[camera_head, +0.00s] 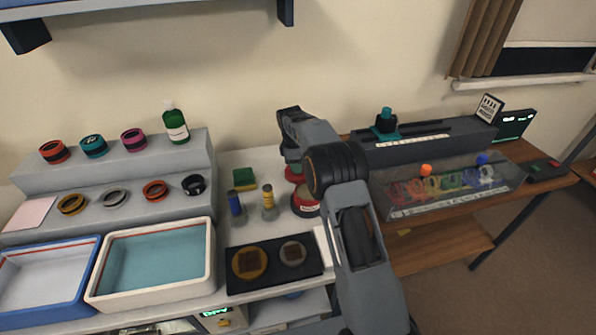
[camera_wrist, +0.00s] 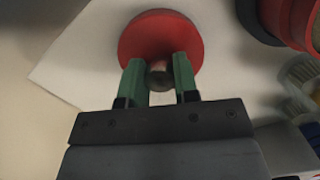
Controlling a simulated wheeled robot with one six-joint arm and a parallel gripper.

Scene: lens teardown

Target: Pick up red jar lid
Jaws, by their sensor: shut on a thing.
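The red jar lid (camera_wrist: 160,35) is a round red disc with a small metallic knob, at the top middle of the wrist view. My gripper (camera_wrist: 158,72) has its two green fingers on either side of the knob and is shut on it. In the head view the lid (camera_head: 293,174) shows only in part, behind my arm, under my gripper (camera_head: 292,158). A white sheet lies below the lid; I cannot tell whether the lid touches it.
A red-and-dark jar (camera_head: 305,202) stands close in front of the lid. Blue and yellow small bottles (camera_head: 268,203) and a green sponge (camera_head: 244,178) are to its left. A black tray (camera_head: 275,279) holds two round parts. A clear case (camera_head: 450,188) stands at right.

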